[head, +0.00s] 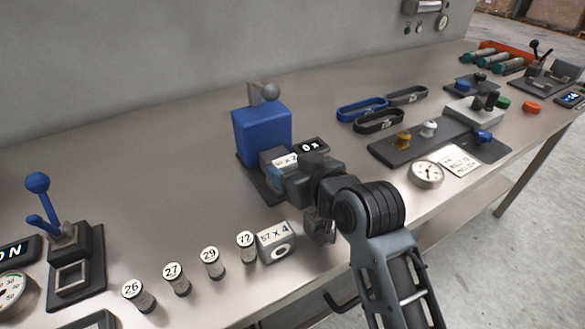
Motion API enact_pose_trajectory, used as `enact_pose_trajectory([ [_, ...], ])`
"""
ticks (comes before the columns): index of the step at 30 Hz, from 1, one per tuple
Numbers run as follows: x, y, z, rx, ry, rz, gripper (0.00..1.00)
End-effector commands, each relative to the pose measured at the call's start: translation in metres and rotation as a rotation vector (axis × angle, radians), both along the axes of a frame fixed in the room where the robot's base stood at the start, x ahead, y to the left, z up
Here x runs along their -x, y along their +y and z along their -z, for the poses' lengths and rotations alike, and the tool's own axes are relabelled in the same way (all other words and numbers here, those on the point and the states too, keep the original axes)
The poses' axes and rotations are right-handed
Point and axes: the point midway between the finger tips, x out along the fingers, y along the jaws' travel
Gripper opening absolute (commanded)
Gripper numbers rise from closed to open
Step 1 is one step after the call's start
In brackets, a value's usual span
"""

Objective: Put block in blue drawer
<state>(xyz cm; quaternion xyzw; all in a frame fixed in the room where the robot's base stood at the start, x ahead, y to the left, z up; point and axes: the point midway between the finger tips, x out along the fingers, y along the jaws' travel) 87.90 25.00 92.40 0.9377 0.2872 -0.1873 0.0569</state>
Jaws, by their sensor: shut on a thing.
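A blue box (262,136) with a grey lever and round knob on top stands on a dark base at mid-table. It is the only large blue housing in view, and I cannot make out a drawer front. My gripper (284,180) is just in front of it, at its lower right. A small pale-blue and white piece with a partly hidden "x 2" label (284,160) is at the gripper. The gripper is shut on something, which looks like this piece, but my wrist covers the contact. A grey-white block marked "57 x 4" (273,235) lies on the table in front.
Several numbered cylinders (210,262) stand in a row along the front left. A blue-handled lever device (75,265) is at left. A board with knobs (395,150), a dial (427,173) and looped straps (378,122) are at right. The back-left table is clear.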

Motion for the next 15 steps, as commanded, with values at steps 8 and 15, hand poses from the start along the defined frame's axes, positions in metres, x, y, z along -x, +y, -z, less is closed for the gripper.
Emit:
enact_pose_trajectory([
  [8, -0.0003, -0.0003, 0.0039, -0.001, -0.004, 0.001, 0.20],
  [15, -0.0001, -0.0004, 0.0088, 0.001, -0.002, 0.001, 0.66],
])
